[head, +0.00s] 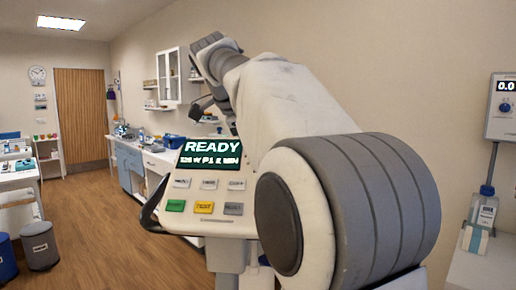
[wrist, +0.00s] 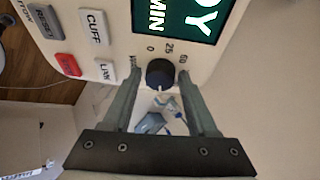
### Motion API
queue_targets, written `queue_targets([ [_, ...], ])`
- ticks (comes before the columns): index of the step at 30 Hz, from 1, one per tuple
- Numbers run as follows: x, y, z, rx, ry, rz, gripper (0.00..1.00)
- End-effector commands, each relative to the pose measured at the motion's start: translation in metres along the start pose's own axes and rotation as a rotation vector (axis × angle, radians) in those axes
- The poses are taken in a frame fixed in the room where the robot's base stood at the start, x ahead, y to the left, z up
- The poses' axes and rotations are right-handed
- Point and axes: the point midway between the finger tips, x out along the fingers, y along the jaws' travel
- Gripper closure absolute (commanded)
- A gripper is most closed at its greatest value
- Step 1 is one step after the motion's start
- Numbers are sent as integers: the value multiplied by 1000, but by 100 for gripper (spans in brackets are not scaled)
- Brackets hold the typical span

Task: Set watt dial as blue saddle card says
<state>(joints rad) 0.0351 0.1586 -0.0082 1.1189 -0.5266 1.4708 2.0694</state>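In the wrist view a round black dial (wrist: 160,73) sits on the cream console face, with "0", "25" and a partly turned label, perhaps "50", along its screen side. My gripper (wrist: 160,88) is open, one finger on each side of the dial. A narrow gap seems to show on both sides; contact is unclear. A small pale mark shows at the dial's lower edge, but its setting is unclear. The console screen (head: 211,153) reads "READY" with a smaller line on watts and minutes, too blurred to read surely. No blue saddle card can be made out.
The console has grey, green and yellow buttons (head: 204,207); a red button (wrist: 67,64) is near my fingers. A bottle (head: 484,215) stands at the right under a wall unit (head: 503,105). Benches and blue and grey bins (head: 40,245) are left; the wooden floor between is clear.

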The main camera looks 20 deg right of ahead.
Motion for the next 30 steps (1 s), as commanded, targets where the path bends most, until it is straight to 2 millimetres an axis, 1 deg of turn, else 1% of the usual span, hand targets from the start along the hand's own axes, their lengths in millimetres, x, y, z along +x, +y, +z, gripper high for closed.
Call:
queue_targets([
  [6, -3, -1, 0, 1, 0, -3, 41],
  [8, -8, -1, 0, 1, -1, -4, 41],
  [11, -23, -2, 0, 0, -2, -5, 41],
  [14, -45, -2, 0, 0, -3, -5, 41],
  [21, -106, -3, 0, 0, -4, -5, 41],
  [24, -129, -3, 0, -1, -2, -4, 41],
  [27, -148, -2, 0, -1, -3, -3, 41],
  [30, -162, -2, 0, -1, -2, -3, 41],
])
